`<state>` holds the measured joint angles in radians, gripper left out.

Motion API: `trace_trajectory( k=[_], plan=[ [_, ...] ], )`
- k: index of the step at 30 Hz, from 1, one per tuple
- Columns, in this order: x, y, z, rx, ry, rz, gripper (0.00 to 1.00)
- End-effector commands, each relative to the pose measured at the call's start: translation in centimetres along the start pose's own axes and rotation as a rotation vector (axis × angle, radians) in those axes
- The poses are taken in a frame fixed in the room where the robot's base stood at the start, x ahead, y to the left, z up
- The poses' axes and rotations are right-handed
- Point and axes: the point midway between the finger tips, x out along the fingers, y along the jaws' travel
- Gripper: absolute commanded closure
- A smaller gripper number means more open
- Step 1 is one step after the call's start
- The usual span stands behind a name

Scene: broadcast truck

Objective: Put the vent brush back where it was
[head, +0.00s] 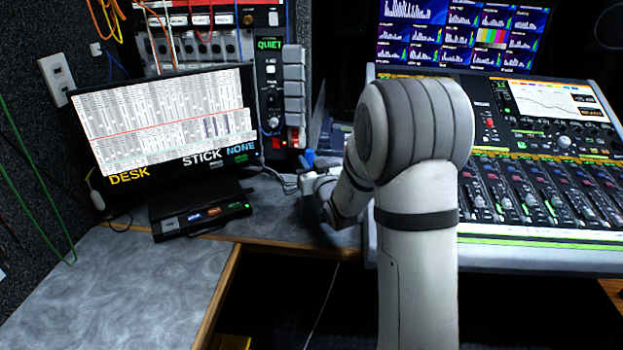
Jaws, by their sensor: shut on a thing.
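My gripper (307,182) is at the far end of my arm, low over the back of the grey desk, between the monitor and the mixing console. It is small in view and partly hidden by my wrist. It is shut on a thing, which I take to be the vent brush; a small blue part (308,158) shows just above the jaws. The rest of the brush cannot be made out, and I cannot tell whether it touches the desk.
A monitor (165,125) and a black box (202,220) stand left of my gripper. A button panel (281,95) rises behind it, with cables (277,178) nearby. The mixing console (540,190) fills the right. The grey desk (110,290) is clear at front left.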

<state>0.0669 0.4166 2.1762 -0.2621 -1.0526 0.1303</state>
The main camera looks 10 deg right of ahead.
Motion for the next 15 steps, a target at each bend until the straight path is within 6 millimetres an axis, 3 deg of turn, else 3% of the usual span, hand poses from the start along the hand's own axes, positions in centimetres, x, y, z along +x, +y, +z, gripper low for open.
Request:
trace_trajectory(
  k=[9,15],
  plan=[
    [-0.1,0.0,4.2,0.0,-0.003,0.0,1.0],
    [-0.1,0.0,4.5,0.0,0.0,0.001,1.0]
  ],
)
